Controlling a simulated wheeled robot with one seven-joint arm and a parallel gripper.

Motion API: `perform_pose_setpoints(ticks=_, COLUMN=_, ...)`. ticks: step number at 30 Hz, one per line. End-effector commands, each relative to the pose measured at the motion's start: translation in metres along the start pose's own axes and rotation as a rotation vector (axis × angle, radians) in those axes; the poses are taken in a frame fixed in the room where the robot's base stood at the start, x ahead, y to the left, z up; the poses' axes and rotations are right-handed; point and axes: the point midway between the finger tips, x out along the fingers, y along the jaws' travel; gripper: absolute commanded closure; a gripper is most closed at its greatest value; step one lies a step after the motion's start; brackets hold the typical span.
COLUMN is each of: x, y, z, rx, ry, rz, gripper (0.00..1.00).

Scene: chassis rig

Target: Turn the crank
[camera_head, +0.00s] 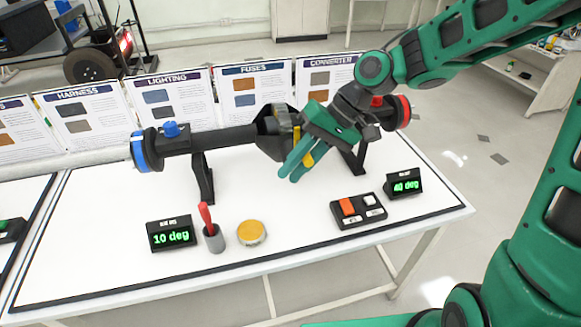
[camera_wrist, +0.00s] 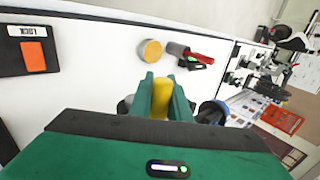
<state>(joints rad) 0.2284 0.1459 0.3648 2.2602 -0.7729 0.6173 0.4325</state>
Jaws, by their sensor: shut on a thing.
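The axle rig (camera_head: 225,138) stands on black supports on the white table, with a blue hub at its left end and a red hub at its right end. A yellow crank handle (camera_head: 307,159) is at the middle of the axle, by the dark central housing (camera_head: 268,135). My gripper (camera_head: 293,168) is shut on the yellow crank handle, seen between its green fingers. In the wrist view the yellow handle (camera_wrist: 161,84) shows between the two fingertips. My gripper and wrist hide part of the crank and its joint with the housing.
On the table stand a left display (camera_head: 171,234) reading 10 deg, a right display (camera_head: 404,183) reading 40 deg, a red lever (camera_head: 206,218), a yellow round button (camera_head: 251,232) and a switch box (camera_head: 358,211). Several posters (camera_head: 170,102) line the back edge.

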Motion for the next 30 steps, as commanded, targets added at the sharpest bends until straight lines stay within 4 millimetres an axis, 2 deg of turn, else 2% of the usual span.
perform_pose_setpoints(ticks=5, x=0.001, y=0.002, z=0.002, rx=0.004, ry=-0.007, rz=0.001, gripper=1.0)
perform_pose_setpoints(ticks=6, x=0.001, y=0.002, z=0.002, rx=0.004, ry=-0.007, rz=0.001, gripper=0.79)
perform_pose_setpoints(ticks=8, x=0.001, y=0.002, z=0.002, rx=0.004, ry=-0.006, rz=0.0, gripper=0.64)
perform_pose_setpoints(ticks=20, x=-0.006, y=0.001, z=0.0, rx=0.002, ry=0.0, rz=-0.001, gripper=0.64)
perform_pose_setpoints(ticks=23, x=-0.018, y=0.002, z=0.0, rx=0.004, ry=0.002, rz=-0.001, gripper=0.64)
perform_pose_setpoints(ticks=30, x=-0.063, y=0.002, z=-0.001, rx=0.003, ry=0.002, rz=0.0, gripper=0.64)
